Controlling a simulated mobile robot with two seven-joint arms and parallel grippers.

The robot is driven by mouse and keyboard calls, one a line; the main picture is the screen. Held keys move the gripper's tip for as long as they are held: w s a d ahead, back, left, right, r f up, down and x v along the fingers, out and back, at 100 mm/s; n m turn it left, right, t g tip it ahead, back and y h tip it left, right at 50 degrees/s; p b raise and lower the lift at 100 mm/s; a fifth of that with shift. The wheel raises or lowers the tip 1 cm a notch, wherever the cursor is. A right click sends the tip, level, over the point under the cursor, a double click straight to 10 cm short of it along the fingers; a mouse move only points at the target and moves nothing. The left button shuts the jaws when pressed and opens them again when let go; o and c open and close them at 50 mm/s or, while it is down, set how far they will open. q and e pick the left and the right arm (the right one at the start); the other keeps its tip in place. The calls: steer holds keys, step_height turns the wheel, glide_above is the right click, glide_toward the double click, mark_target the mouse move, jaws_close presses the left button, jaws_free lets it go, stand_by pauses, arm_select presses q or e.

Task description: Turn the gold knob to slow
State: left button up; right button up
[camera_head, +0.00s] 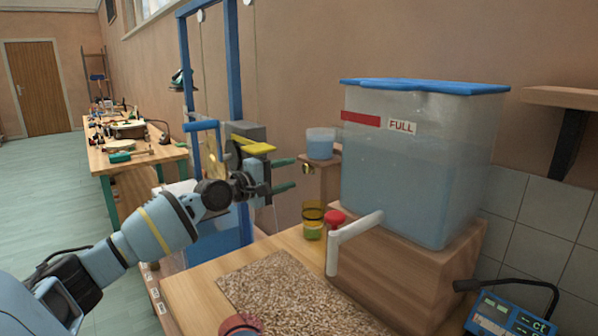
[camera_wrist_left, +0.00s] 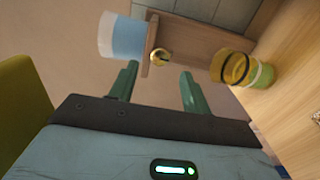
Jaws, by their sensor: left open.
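The gold knob (camera_wrist_left: 160,58) is on the face of a small wooden stand (camera_wrist_left: 190,52). In the head view, the knob (camera_head: 308,168) is small and lies just right of my left gripper (camera_head: 286,175). My left gripper is open, with its two green fingers apart. In the left wrist view, the knob appears between and beyond the fingertips (camera_wrist_left: 158,76), with nothing held. A dark mark shows on the knob, but I cannot read any setting label. My right gripper is not in view.
A cup of blue liquid (camera_head: 320,144) stands on the stand. A yellow-and-green cup (camera_head: 313,220) and a red tap knob (camera_head: 336,218) are below right. A large water tank (camera_head: 420,165) with a white spout (camera_head: 352,236) fills the right. A blue frame (camera_head: 233,60) rises behind my gripper.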

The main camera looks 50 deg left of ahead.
mark_target(305, 170)
arm_select(q)
steer(key=shift+w+d, duration=0.15)
steer(key=shift+w, duration=1.7)
steer(key=shift+w+d, duration=0.1)
steer(key=shift+w, duration=0.15)
steer(key=shift+c, duration=0.3)
steer(key=c, duration=0.9)
